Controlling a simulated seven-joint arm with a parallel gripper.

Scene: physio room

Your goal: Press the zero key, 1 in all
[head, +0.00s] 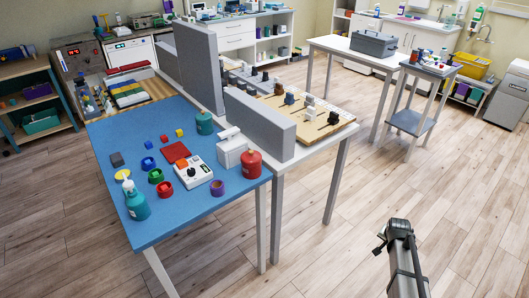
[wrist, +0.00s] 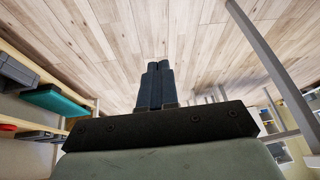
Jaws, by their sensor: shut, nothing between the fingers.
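A white device (head: 193,172) lies on the blue table top, with an orange patch at its upper left, a dark round part and small marks on its face. It may carry the zero key, but the keys are too small to tell apart. My gripper (wrist: 158,66) shows in the wrist view with its two dark fingers shut together and nothing between them. In the head view my arm (head: 402,262) is at the lower right, over the floor and well apart from the table.
The blue table (head: 160,238) also holds a teal pump bottle (head: 136,204), a red bottle (head: 251,163), a white box (head: 231,152), a purple ring (head: 217,188) and several small coloured pieces. A grey partition (head: 258,124) stands along its right side. Open floor lies between arm and table.

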